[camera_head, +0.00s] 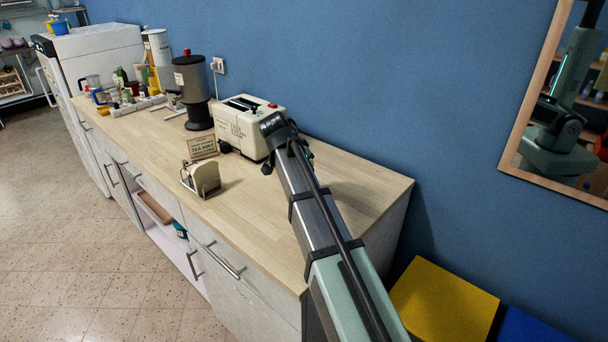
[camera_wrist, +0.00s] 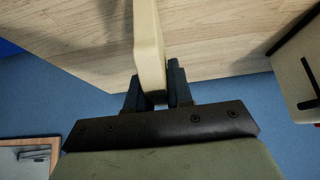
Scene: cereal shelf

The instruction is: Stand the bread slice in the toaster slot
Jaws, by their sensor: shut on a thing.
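The bread slice (camera_wrist: 149,45) is a pale tan slab, seen edge-on in the wrist view. My gripper (camera_wrist: 157,88) is shut on it, with one dark finger on each side. The slice is over the wooden counter and apart from the toaster. The cream toaster (camera_head: 238,128) stands on the counter against the wall, with dark slots on its top; its corner also shows at the right of the wrist view (camera_wrist: 291,75). In the head view my arm end is beside the toaster's right side, and my arm hides the held slice.
A small holder (camera_head: 201,179) with a cream slab-like face stands at the counter's front, near a small sign (camera_head: 202,148). A dark grinder-like appliance (camera_head: 194,92) stands left of the toaster. The counter's right end (camera_head: 355,185) is clear.

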